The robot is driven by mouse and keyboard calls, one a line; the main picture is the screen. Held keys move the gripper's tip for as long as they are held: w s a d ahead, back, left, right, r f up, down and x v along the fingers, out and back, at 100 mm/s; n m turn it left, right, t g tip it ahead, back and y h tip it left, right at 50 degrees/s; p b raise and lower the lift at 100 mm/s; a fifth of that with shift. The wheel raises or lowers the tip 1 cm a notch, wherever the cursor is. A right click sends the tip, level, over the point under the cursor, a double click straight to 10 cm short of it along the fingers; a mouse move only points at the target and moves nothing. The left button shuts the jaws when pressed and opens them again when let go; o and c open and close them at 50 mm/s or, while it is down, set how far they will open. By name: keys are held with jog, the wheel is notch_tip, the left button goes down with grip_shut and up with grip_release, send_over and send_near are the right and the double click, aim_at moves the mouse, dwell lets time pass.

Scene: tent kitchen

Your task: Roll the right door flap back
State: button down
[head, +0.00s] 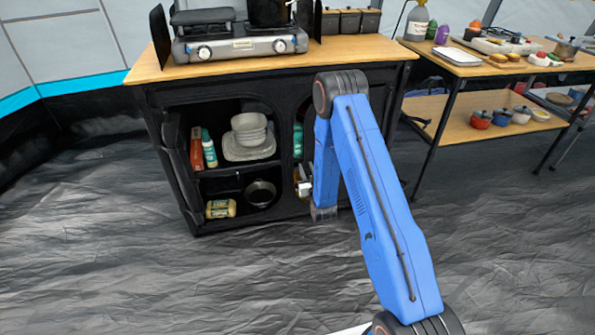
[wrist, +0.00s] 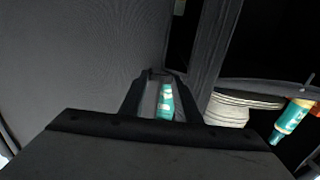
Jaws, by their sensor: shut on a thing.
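The black fabric cabinet (head: 275,95) stands under the stove in the head view. Its left compartment is open, and my arm covers most of the right one. In the wrist view, a broad dark grey fabric surface, which looks like the right door flap (wrist: 90,60), fills the left side. My gripper (wrist: 160,76) is shut at the fabric's edge, with its fingertips close together. The exact grip on the flap is dark and hard to see. A teal bottle (wrist: 166,102) shows between the fingers. In the head view, my arm hides most of the flap.
A stove (head: 240,42) sits on the wooden top. A side table (head: 480,70) stands at right. The floor in front is clear.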

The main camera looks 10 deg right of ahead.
jog(key=d, duration=2.8)
jog(key=shift+d, duration=0.35)
jog(key=c, duration=1.4)
grip_release()
jog(key=shift+o, duration=0.2)
jog(key=s, duration=1.7)
jog(key=shift+s, duration=0.2)
jog(key=shift+c, duration=0.4)
